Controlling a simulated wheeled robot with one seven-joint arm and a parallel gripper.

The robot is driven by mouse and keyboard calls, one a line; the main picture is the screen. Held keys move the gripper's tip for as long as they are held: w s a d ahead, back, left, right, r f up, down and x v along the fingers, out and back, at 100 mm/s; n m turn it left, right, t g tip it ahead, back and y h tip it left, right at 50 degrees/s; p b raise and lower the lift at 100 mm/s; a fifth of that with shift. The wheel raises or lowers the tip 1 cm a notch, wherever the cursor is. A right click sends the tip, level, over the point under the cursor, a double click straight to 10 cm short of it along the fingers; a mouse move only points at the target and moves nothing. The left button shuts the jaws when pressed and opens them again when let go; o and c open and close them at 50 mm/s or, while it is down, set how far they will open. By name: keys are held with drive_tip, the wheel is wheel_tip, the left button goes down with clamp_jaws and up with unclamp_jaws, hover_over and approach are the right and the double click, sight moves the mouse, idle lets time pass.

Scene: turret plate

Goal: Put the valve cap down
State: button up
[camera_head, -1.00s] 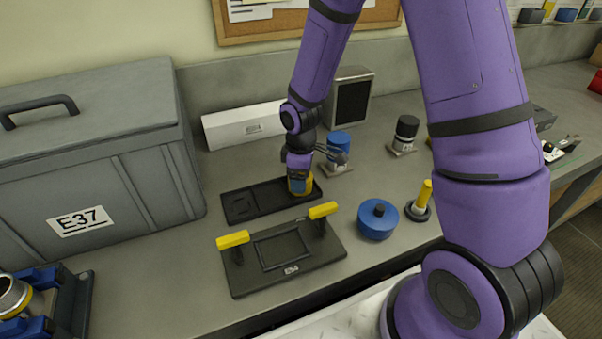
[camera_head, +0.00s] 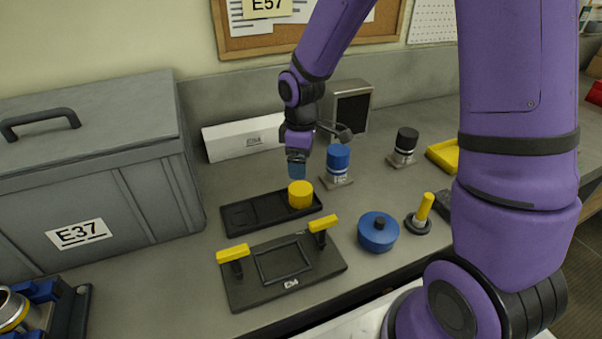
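The valve cap, which I take to be the yellow cylinder (camera_head: 300,194), stands upright in the right end of a shallow black tray (camera_head: 238,218) on the bench.
A black plate with yellow-topped posts (camera_head: 285,292) is in front of the tray. A blue-capped valve (camera_head: 338,163) stands close right of my gripper, a black-capped one (camera_head: 405,145) farther right. A blue round part (camera_head: 378,232) lies at front right. A grey case (camera_head: 95,150) fills the left.

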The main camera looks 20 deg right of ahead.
drive_tip(key=s+d+r+m+t, duration=0.1)
drive_tip(key=s+d+r+m, duration=0.15)
drive_tip(key=s+r, duration=0.45)
drive_tip(key=s+d+r+m+t, duration=0.2)
drive_tip(key=s+r+m, duration=0.1)
drive_tip(key=r, duration=0.8)
drive_tip(key=s+d+r+m+t, duration=0.1)
drive_tip(key=s+r+m, duration=0.2)
drive_tip(key=s, duration=0.3)
drive_tip(key=s+d+r+m+t, duration=0.1)
drive_tip(key=s+r+m, duration=0.2)
drive_tip(key=s, duration=0.4)
drive_tip(key=shift+d, duration=0.15)
